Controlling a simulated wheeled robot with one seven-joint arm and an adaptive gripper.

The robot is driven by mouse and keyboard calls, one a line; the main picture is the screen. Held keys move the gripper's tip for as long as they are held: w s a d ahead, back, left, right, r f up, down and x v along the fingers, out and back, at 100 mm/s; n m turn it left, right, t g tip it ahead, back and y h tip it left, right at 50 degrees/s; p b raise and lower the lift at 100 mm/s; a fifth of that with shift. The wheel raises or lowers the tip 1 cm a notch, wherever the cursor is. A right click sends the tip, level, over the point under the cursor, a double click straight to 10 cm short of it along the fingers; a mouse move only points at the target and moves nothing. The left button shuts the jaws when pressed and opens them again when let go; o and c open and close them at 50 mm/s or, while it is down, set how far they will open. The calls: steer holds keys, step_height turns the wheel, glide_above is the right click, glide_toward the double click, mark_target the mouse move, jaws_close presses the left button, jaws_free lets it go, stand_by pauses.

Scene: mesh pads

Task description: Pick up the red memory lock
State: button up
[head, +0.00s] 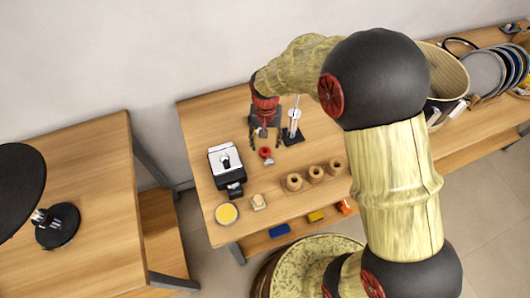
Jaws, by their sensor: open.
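In the head view the gripper appears just above the red object, which shows below and between the fingertips. The gap between them in height and depth cannot be told.
A black stand with a white rod (294,120) is close right of my gripper. A black-and-white device (225,160) is to the left. Three wooden cups (293,182), a yellow-topped dish (227,213) and a beige block (259,202) stand nearer the front edge.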

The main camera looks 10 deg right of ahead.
mark_target(265, 148)
step_height(265, 148, down, 5)
steer(key=shift+a+r+b, duration=0.1)
steer(key=shift+b, duration=0.75)
steer(key=shift+c, duration=0.4)
steer(key=c, duration=1.1)
steer(key=shift+c, duration=0.5)
steer(key=shift+r, duration=0.1)
